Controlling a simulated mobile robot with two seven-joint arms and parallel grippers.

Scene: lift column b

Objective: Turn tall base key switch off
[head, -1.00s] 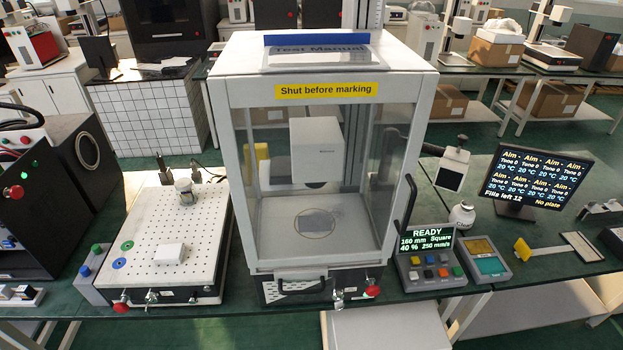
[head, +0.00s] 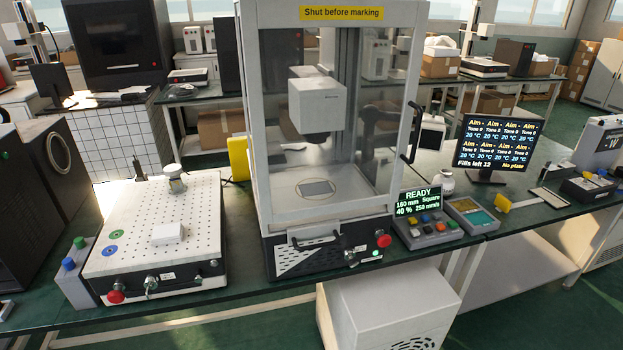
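A tall glass-sided enclosure (head: 332,222) stands on a dark base (head: 308,258) at the middle of the bench. On the right of that base's front is a small metal key switch (head: 350,258), with a lit green lamp (head: 375,253) and a red stop button (head: 383,241) beside it. The key switch is too small to tell its turn position. A lower perforated base (head: 140,235) to the left has its own red button (head: 116,297) and a metal key-like control (head: 150,282) on its front. Neither of my grippers is in view.
A control box with a lit READY display (head: 415,202) and coloured buttons sits right of the enclosure. A monitor (head: 498,145) stands farther right. A white box-like unit (head: 385,300) is below the bench edge. A button box (head: 75,272) stands at the left.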

